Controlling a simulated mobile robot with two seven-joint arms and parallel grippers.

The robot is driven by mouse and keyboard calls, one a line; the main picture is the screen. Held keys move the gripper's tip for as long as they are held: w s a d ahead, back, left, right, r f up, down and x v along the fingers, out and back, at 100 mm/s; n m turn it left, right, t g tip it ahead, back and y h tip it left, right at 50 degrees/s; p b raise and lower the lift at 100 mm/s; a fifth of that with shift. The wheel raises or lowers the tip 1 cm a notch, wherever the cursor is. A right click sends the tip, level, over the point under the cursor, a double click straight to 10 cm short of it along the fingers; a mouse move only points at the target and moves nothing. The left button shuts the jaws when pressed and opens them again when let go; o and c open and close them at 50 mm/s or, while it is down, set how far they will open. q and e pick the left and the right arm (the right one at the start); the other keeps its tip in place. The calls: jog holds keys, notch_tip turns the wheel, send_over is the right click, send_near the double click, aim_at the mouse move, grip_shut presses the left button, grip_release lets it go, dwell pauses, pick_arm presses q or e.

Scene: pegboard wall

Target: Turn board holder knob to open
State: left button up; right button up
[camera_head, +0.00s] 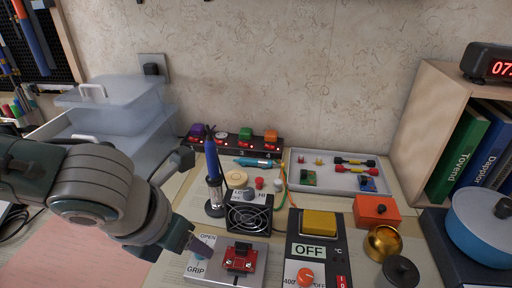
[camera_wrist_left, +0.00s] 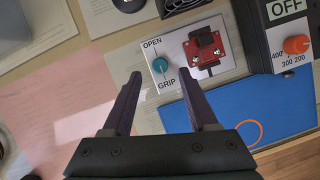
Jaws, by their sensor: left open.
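The board holder (camera_head: 225,272) is a pale plate marked OPEN and GRIP, with a red circuit board (camera_head: 241,261) on its right part. In the left wrist view the teal knob (camera_wrist_left: 160,65) sits on the plate between the two labels, and the red board (camera_wrist_left: 208,53) is to its right. My left gripper (camera_wrist_left: 160,76) is open, with one dark finger on each side of the knob in this view. Contact with the knob cannot be told. My right gripper is not in view.
A station with an OFF label and an orange dial (camera_head: 305,277) stands right of the holder. A black fan (camera_head: 248,216) and a soldering iron in its stand (camera_head: 213,180) are behind it. A blue mat (camera_wrist_left: 240,110) shows in the left wrist view.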

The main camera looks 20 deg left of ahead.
pick_arm(q)
jog(key=shift+b+x, duration=0.45)
jog(key=shift+x, duration=1.15)
grip_shut()
